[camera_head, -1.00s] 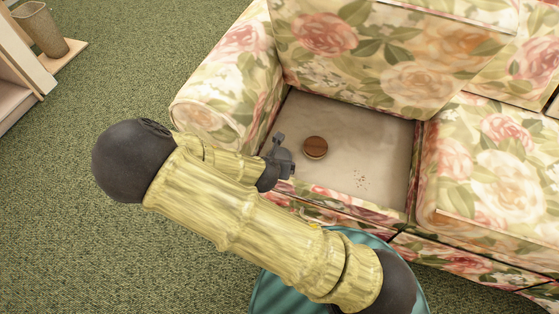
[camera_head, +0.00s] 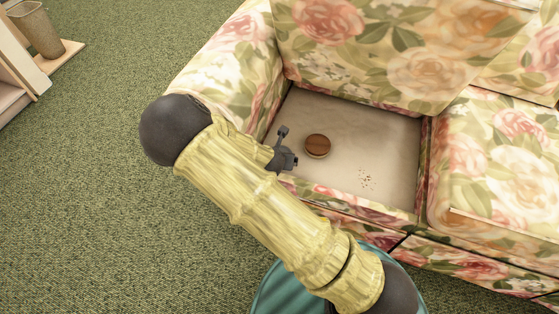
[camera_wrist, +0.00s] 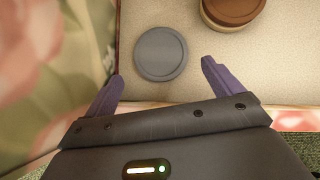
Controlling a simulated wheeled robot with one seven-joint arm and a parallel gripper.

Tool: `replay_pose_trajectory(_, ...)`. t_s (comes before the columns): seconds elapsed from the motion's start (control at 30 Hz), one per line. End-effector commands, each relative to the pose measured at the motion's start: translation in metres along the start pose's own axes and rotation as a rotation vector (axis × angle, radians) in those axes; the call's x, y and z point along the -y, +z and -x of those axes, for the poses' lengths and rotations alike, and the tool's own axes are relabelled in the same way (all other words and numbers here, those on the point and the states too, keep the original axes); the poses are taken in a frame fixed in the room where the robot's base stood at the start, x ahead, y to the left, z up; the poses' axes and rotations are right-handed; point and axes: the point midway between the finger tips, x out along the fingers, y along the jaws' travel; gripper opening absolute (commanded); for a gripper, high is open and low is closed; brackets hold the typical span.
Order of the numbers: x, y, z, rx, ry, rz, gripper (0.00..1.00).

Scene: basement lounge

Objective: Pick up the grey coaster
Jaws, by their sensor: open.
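The grey coaster (camera_wrist: 160,53) is a flat round disc lying on the pale seat base, seen in the wrist view. My gripper (camera_wrist: 161,72) is open, its two purple-grey fingers apart, with the coaster just ahead of the gap between the fingertips. Nothing is held. In the head view my gripper (camera_head: 287,148) is over the left part of the seat recess. I cannot make out the coaster there; the gripper likely hides it.
A round brown-topped object (camera_head: 317,146) lies close to the right of my gripper. The floral sofa (camera_head: 225,60) has an armrest on the left and a backrest behind the recess. Small reddish specks (camera_head: 366,178) lie on the seat base (camera_head: 390,150), which is otherwise clear.

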Motion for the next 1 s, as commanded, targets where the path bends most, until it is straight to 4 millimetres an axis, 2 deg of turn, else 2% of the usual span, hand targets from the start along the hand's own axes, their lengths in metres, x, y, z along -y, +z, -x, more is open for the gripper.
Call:
replay_pose_trajectory(0.03, 0.000, -0.001, -0.005, 0.000, -0.001, -0.002, 0.92)
replay_pose_trajectory(0.47, 0.000, -0.001, -0.009, 0.000, 0.000, -0.001, 0.92)
replay_pose_trajectory(0.9, 0.000, -0.003, -0.053, 0.000, 0.000, -0.002, 0.92)
replay_pose_trajectory(1.0, 0.000, -0.002, -0.057, 0.000, 0.001, -0.001, 0.92)
